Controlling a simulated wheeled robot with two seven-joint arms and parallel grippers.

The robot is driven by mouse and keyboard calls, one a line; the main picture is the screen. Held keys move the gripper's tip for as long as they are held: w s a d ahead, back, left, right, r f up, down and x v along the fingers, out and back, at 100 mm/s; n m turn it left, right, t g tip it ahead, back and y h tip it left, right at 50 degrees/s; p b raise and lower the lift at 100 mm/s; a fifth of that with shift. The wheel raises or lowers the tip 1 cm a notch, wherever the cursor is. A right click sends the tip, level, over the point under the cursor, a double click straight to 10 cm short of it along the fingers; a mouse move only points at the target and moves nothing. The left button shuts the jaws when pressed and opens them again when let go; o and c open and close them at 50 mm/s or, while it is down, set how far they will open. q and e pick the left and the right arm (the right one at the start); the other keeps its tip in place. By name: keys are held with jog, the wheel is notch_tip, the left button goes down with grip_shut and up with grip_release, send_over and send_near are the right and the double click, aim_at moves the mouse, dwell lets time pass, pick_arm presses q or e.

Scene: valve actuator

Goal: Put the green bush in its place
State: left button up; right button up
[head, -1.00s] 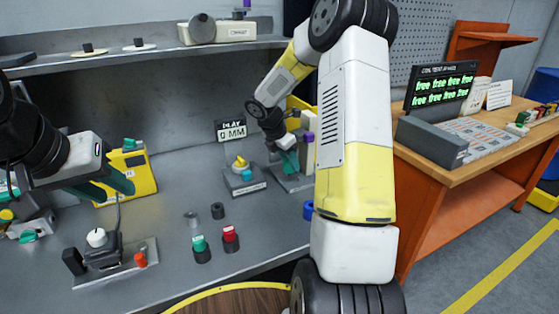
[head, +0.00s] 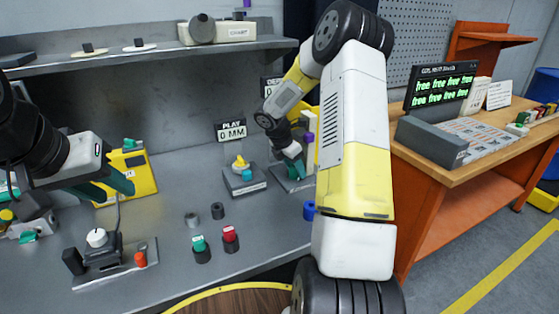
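A green-topped dark bush (head: 200,244) stands upright on the grey bench, left of a red-topped one (head: 230,236). My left gripper (head: 122,182) hangs at the left, near the yellow case and well apart from the green-topped bush; no object shows between its fingers, but their gap is unclear. My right gripper (head: 293,168) points down at a grey fixture (head: 290,186) at the back right of the bench. My arm partly hides this fixture, and I cannot tell whether the fingers hold anything.
A grey ring (head: 192,220) and a dark ring (head: 217,210) stand behind the bushes. A stand with a yellow and blue part (head: 244,176) is below the "0 MM" sign (head: 231,131). A knob device (head: 100,244) sits front left, a blue ring (head: 309,210) right.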

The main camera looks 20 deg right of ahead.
jog(key=shift+o, duration=0.2)
jog(key=shift+r, duration=0.1)
jog(key=s+a+r+m+y, duration=0.15)
jog(key=s+a+r, duration=0.25)
jog(key=r, duration=0.5)
jog(key=s+a+r+m+h, duration=0.1)
jog(key=s+a+r+m, duration=0.3)
jog(key=r, duration=0.5)
jog(key=s+a+r+m+t+y, duration=0.2)
jog(key=s+a+m+y, duration=0.1)
jog(key=s+m, duration=0.5)
jog(key=s+a+r+m+t+y, duration=0.2)
jog(key=s+a+m, duration=0.3)
jog(key=s, duration=0.9)
jog(key=r+m+y, duration=0.1)
jog(key=m, duration=0.1)
jog(key=shift+s+a+r+m+t, duration=0.15)
jog(key=shift+r+m+t, duration=0.15)
jog(key=shift+m, duration=0.05)
